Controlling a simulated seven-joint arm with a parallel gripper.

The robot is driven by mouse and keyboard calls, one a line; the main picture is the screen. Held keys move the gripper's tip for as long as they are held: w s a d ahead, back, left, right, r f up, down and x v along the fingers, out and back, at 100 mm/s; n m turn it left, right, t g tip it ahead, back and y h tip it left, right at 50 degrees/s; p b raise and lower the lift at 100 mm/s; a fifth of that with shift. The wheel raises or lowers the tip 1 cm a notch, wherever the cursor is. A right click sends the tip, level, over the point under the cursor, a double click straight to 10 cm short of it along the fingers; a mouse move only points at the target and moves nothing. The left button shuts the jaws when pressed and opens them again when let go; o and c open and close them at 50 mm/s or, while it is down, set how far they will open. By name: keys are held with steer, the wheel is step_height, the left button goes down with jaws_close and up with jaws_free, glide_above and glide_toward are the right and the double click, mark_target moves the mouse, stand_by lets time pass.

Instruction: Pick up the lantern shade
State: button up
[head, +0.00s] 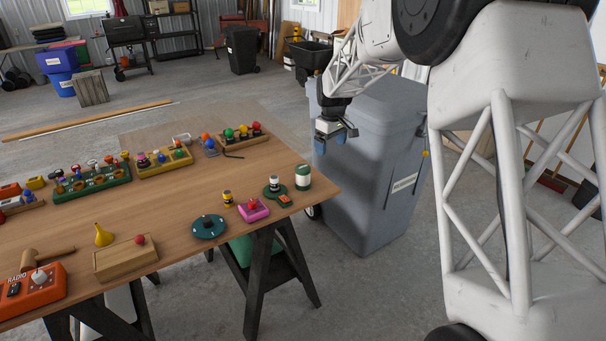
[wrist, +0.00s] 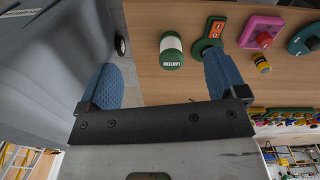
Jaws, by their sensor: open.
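The lantern shade (head: 303,177) is a white cylinder with green bands, standing near the right corner of the wooden table. In the wrist view the shade (wrist: 171,48) shows "LANTERN" lettering and appears beyond the fingertips, between them in the picture. A green base with an orange panel (head: 274,188) stands just left of it; the same base (wrist: 208,42) shows in the wrist view. My gripper (head: 336,137) is open and empty, with blue fingers spread, above and apart from the shade, near the table's right edge. In the wrist view my gripper (wrist: 164,82) shows both fingers.
A large grey bin (head: 375,160) stands beside the table's right edge, close to my gripper. A pink block (head: 253,210), a yellow-black cylinder (head: 228,198) and a teal disc (head: 208,227) stand left of the shade. The wooden table (head: 180,205) has bare room in its middle.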

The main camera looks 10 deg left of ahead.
mark_target(304, 167)
steer(key=w+a+f+n, duration=0.1)
steer(key=w+a+f, duration=0.1)
steer(key=a+f, duration=0.1)
steer(key=w+a+f, duration=0.3)
steer(key=a+f, duration=0.1)
steer(key=w+a+f+n, duration=0.1)
steer(key=w+a+f, duration=0.1)
steer(key=a+f, duration=0.1)
steer(key=shift+w+a+f+n, duration=0.2)
steer(key=shift+f+n, duration=0.1)
steer(key=shift+f, duration=0.15)
steer(key=shift+f, duration=1.3)
steer(key=shift+s+d+f, duration=0.1)
steer(key=shift+s+f, duration=0.05)
steer(key=shift+f, duration=2.45)
steer(key=c, duration=1)
